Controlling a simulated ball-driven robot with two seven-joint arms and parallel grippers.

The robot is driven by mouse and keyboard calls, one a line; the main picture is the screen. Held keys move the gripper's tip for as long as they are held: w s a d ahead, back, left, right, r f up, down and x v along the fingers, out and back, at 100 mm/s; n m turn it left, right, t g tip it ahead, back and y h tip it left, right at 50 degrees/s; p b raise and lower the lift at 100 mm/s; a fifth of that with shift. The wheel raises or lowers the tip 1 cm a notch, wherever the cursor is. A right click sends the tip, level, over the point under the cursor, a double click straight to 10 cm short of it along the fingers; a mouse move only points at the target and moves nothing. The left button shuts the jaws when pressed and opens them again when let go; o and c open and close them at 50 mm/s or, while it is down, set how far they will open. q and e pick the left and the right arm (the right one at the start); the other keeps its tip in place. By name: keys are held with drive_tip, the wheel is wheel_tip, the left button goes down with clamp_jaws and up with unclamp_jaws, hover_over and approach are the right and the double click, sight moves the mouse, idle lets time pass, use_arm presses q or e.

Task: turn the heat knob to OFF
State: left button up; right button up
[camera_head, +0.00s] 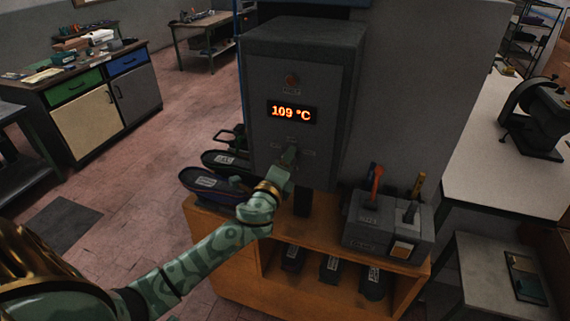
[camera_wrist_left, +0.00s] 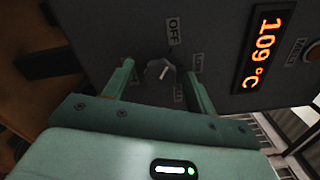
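The heat press is a grey box with an orange display (camera_head: 292,112) reading 109 °C. The heat knob (camera_wrist_left: 160,70) is a small grey round knob with a pale mark, on the press's front panel below the display. An OFF label (camera_wrist_left: 173,30) and other small labels lie around it in the left wrist view. My left gripper (camera_head: 289,156) is at the panel in the head view and hides the knob there. In the left wrist view its two fingers (camera_wrist_left: 159,82) are apart, one on each side of the knob, with visible gaps. My right gripper is not in view.
The press stands over a wooden bench (camera_head: 320,250) with dark shoe-like forms (camera_head: 212,182) at its left. A grey tool box (camera_head: 388,222) holding tools stands to the right. A round button (camera_head: 292,80) sits above the display. Open floor lies left.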

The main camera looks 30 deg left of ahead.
use_arm(q)
drive_tip(key=b+v, duration=0.2)
drive_tip(key=v, duration=1.4)
drive_tip(key=shift+s, duration=0.2)
